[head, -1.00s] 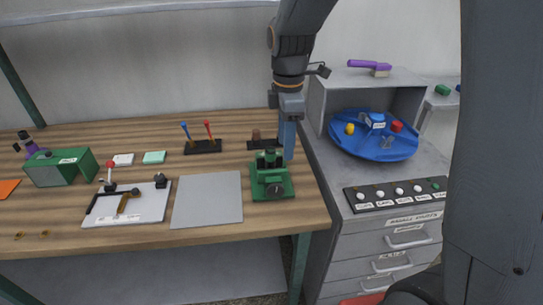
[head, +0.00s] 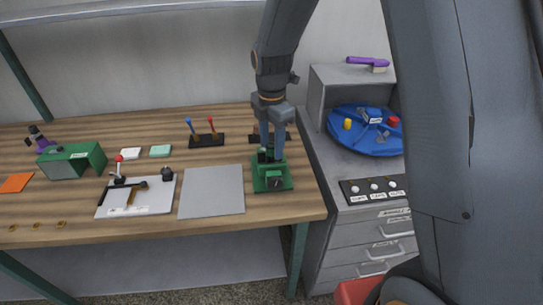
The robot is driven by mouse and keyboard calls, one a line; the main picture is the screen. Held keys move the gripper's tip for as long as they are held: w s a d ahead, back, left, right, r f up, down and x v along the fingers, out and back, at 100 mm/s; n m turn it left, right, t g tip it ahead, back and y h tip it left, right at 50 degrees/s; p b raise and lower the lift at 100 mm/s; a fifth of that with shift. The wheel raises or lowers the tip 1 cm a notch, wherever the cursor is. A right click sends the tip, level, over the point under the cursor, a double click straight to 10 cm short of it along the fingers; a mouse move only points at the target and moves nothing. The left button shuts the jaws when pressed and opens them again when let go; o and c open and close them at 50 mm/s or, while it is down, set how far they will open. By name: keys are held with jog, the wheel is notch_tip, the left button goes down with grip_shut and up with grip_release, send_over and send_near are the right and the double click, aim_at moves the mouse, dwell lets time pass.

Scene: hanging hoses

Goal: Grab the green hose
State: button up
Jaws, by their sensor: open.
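I see no green hose in the head view. My gripper (head: 271,152) is open and points down, with its two grey-blue fingers at the top of a green device (head: 272,178) on the workbench. The device has dark parts on top and a dark knob on its front. The fingers overlap its dark top parts in the picture, and I cannot tell if they touch them. Part of the device's top is hidden behind the fingers.
A grey cabinet (head: 345,240) with a blue round tray (head: 345,118) stands right.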

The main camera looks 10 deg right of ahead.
jog(key=shift+f, duration=0.35)
grip_shut()
jog(key=shift+r, duration=0.1)
